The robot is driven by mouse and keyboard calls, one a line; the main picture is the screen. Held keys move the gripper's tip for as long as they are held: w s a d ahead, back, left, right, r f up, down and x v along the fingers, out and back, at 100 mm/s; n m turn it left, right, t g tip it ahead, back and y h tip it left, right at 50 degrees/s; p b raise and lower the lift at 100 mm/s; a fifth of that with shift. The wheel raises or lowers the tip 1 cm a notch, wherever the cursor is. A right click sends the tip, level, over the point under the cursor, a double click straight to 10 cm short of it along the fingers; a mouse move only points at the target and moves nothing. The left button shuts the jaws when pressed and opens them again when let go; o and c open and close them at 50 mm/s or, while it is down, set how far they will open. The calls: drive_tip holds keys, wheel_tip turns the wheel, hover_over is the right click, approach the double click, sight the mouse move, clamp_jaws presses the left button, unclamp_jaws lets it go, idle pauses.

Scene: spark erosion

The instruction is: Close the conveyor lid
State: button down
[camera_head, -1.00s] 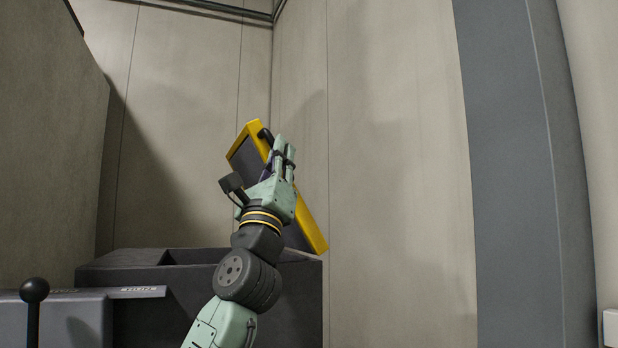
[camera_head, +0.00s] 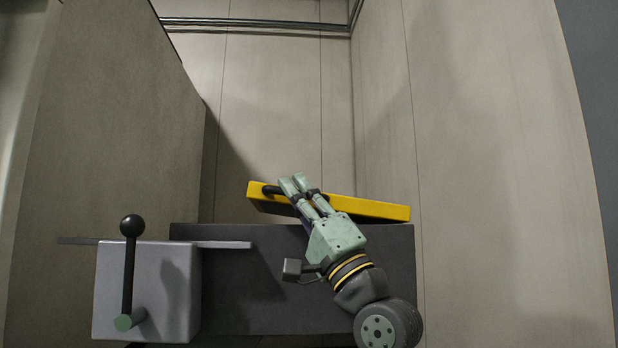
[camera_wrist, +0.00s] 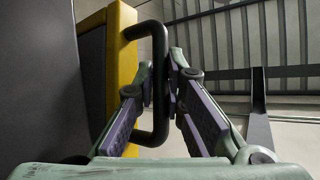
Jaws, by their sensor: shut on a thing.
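The conveyor lid (camera_head: 375,209) is a yellow-edged panel above the dark conveyor box (camera_head: 300,300). In the head view it is tilted only slightly, its left end raised higher than its right. Its black handle (camera_head: 272,190) is on the left part of the yellow edge, partly hidden by my fingers. My gripper (camera_head: 297,184) is at the handle. In the wrist view the black handle (camera_wrist: 160,85) stands out from the yellow frame (camera_wrist: 122,65), with my fingers on either side of it, closed on the bar. Whether the lid touches the box is hard to tell.
A grey box (camera_head: 150,295) with a black ball-topped lever (camera_head: 130,228) stands at the left, close to the conveyor box. A large panel (camera_head: 120,130) rises behind it. Plain walls close off the back and right.

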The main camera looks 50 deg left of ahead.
drive_tip(key=shift+s+a+f+n+g+h, duration=0.1)
drive_tip(key=shift+f+n+g+h, duration=0.3)
drive_tip(key=shift+f+n+g, duration=0.4)
drive_tip(key=shift+s+a+f+n+g+h, duration=0.1)
drive_tip(key=shift+f+n+g+h, duration=0.3)
drive_tip(key=shift+f+n+g, duration=0.4)
drive_tip(key=shift+f+b, duration=0.2)
drive_tip(key=shift+b, duration=0.1)
drive_tip(key=c, duration=2.1)
unclamp_jaws()
drive_tip(key=shift+o, duration=0.9)
drive_tip(key=shift+w+d, duration=0.1)
drive_tip(key=v, duration=1.2)
drive_tip(key=shift+r, duration=0.15)
